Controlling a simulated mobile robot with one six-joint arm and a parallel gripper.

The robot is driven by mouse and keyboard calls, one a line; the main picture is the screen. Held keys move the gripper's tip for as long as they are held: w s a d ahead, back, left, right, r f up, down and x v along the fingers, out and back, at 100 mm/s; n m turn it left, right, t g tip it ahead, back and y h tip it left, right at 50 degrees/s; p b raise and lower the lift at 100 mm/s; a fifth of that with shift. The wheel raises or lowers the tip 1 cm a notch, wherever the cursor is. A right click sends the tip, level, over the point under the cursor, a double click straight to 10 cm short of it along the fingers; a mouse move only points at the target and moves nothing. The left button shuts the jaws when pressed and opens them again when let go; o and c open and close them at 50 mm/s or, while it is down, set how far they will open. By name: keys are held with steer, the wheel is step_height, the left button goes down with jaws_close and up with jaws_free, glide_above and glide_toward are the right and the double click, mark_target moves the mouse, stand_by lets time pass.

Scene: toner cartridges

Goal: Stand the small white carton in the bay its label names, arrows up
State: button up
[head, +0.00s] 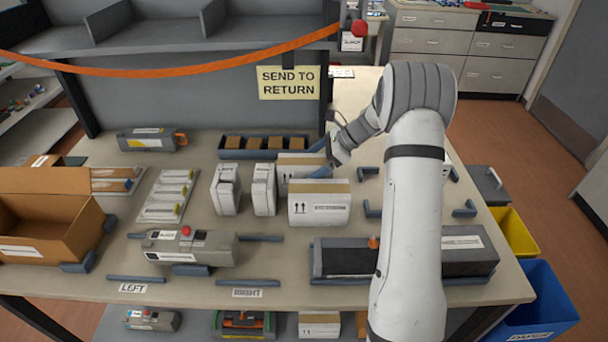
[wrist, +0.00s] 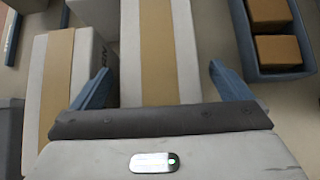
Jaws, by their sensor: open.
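Two white cartons with tan tape on top stand one behind the other on the table. The front carton (head: 318,208) stands upright with its arrows pointing up; its label is too small to read. The rear carton (head: 290,171) is partly hidden by the front one and my gripper (head: 323,172). In the wrist view, my open gripper (wrist: 160,74) has its blue fingers on either side of the rear carton (wrist: 187,40), with the front carton (wrist: 38,92) to the left. Whether the fingers touch it, I cannot tell. Floor labels read LEFT (head: 133,288) and RIGHT (head: 248,293).
Two narrow white packs (head: 226,190) stand to the left of the cartons. A blue tray (head: 232,154) of brown boxes lies behind. A grey machine (head: 190,248), an open brown box (head: 45,215) and a long dark unit (head: 345,262) crowd the front.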

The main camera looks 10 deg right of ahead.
steer(key=shift+x, duration=0.9)
steer(key=shift+r, duration=0.1)
steer(key=c, duration=1.4)
